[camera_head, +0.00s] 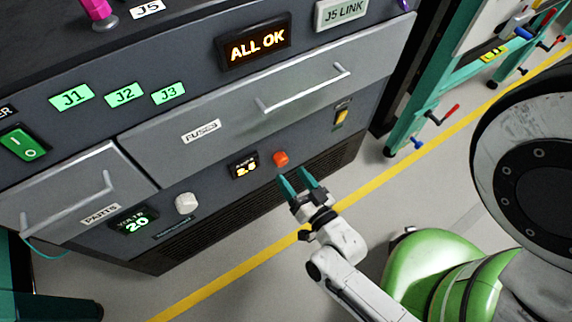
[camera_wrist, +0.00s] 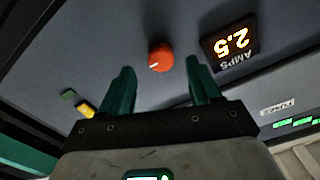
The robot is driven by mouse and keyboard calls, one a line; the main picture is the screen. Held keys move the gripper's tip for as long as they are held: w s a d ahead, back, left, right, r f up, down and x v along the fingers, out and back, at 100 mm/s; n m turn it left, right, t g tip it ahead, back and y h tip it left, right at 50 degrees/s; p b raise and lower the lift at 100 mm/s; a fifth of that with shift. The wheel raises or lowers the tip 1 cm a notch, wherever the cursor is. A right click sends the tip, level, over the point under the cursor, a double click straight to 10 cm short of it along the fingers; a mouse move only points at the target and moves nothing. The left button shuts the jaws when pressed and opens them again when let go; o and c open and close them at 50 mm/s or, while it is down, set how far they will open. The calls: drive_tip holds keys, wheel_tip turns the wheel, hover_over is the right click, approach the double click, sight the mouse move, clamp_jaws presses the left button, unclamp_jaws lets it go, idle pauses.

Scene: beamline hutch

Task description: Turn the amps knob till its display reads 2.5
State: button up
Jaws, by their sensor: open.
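The amps knob is an orange-red dial (camera_head: 281,158) low on the grey cabinet front, and it also shows in the wrist view (camera_wrist: 160,57) with a pale pointer mark. Beside it the amps display (camera_head: 244,166) glows orange, and in the wrist view the display (camera_wrist: 234,44) appears upside down and reads 2.5. My gripper (camera_head: 299,178) has two teal fingers spread apart, with nothing between them. In the wrist view the open fingers (camera_wrist: 160,82) point towards the knob, which lies beyond their tips and apart from them.
A white knob (camera_head: 186,203) and the green volts display (camera_head: 134,220) reading 20 are to the left. A yellow switch (camera_head: 342,116) is to the right. Above are the fuses drawer handle (camera_head: 305,88) and an ALL OK sign (camera_head: 256,46). Open floor lies in front of the cabinet.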

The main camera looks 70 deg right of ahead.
drive_tip(key=v, duration=0.5)
drive_tip(key=shift+s+a+p, duration=0.15)
drive_tip(key=shift+s+p, duration=0.05)
drive_tip(key=shift+p, duration=0.15)
drive_tip(key=w+a+f+n+g+y, duration=0.3)
drive_tip(key=w+n+g+y, duration=0.2)
drive_tip(key=w+n+y, duration=0.3)
drive_tip(key=s+r+n+g+y, duration=0.25)
drive_tip(key=s+r+g, duration=0.25)
drive_tip(key=s+g, duration=0.3)
wheel_tip(320, 180, up, 28)
drive_tip(key=w+g+p, duration=0.1)
drive_tip(key=p, duration=2.7)
drive_tip(key=shift+a+h+p, duration=0.3)
drive_tip(key=shift+h+p, duration=0.05)
drive_tip(key=shift+p, duration=0.05)
